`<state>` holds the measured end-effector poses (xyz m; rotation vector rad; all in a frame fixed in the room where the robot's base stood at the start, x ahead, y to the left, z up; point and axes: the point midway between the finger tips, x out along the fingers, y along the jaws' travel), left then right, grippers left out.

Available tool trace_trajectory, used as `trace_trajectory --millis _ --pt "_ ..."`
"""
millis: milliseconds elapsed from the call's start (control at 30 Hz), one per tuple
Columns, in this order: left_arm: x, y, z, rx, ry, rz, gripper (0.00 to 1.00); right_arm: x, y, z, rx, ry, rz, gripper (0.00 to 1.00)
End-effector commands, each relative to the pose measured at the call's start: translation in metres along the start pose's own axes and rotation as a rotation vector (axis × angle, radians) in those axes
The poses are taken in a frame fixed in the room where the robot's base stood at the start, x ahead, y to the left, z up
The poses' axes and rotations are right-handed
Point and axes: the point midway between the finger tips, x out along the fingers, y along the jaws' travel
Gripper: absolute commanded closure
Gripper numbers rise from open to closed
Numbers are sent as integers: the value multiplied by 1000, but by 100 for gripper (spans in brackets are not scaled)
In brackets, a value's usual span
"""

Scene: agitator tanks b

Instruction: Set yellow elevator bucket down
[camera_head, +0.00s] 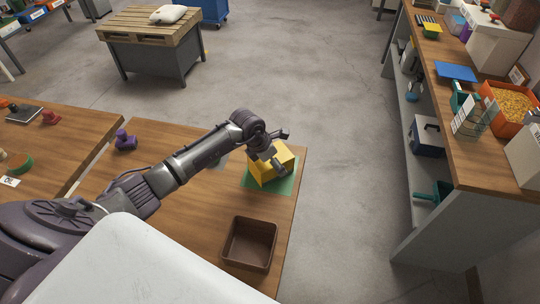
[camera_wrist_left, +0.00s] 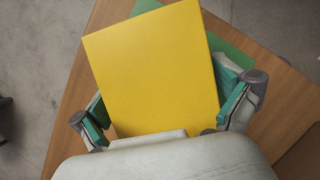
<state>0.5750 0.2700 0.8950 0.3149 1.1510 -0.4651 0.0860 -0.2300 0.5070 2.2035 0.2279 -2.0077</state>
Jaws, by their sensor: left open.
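The yellow elevator bucket (camera_head: 270,163) is on the green mat (camera_head: 287,184) near the right edge of the wooden table, in the head view. In the left wrist view the yellow bucket (camera_wrist_left: 155,70) fills the middle, with the green mat (camera_wrist_left: 230,50) showing behind it. My left gripper (camera_head: 280,163) is at the bucket. Its two fingers (camera_wrist_left: 165,110) are spread on either side of the bucket, and the jaws are open. Whether the bucket's underside rests fully on the mat is hidden. My right gripper is not in view.
A brown open bin (camera_head: 249,244) stands on the table in front of the mat. A purple object (camera_head: 125,140) lies further left on the same table (camera_head: 205,225). A long bench (camera_head: 460,150) with boxes and trays runs along the right, across a clear floor.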

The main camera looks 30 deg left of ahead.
Motion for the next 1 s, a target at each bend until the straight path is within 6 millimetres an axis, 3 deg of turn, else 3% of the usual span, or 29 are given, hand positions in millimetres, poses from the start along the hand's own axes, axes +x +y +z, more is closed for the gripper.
trace_trajectory --millis 600,1000 --pt "-109 1 0 1 -2 2 0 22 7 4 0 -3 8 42" --pt "-121 0 0 0 0 0 0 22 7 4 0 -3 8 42"
